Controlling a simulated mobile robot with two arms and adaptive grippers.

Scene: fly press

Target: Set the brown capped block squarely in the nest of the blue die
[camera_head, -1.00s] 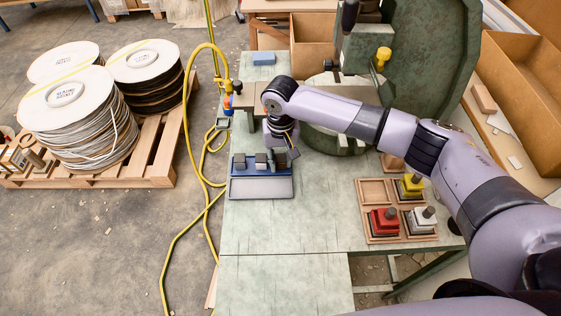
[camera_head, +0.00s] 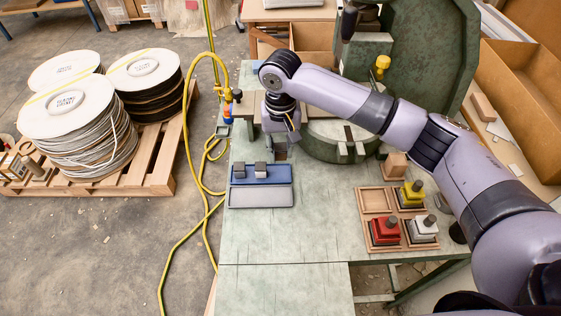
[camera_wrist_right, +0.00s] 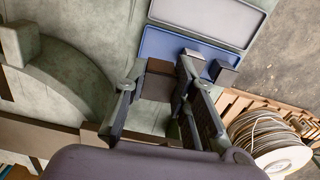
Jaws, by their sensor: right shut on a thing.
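A dark brown block (camera_wrist_right: 156,84) with a paler end band sits between the fingers of my right gripper (camera_wrist_right: 158,78) in the right wrist view. In the head view my right gripper (camera_head: 281,140) points down just behind a blue base (camera_head: 282,174), with the held block (camera_head: 280,154) partly hidden below it. The blue base carries two grey upright blocks and has a pale grey panel in front; it also shows in the right wrist view (camera_wrist_right: 170,45). I cannot make out a nest in it. The left gripper is not in view.
A wooden tray (camera_head: 397,244) holds red (camera_head: 384,229), yellow (camera_head: 411,193) and white (camera_head: 422,228) pieces with posts; one compartment is empty. The round green press bed (camera_head: 330,147) stands right of my gripper. The table's front is clear. A yellow hose runs along its left edge.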

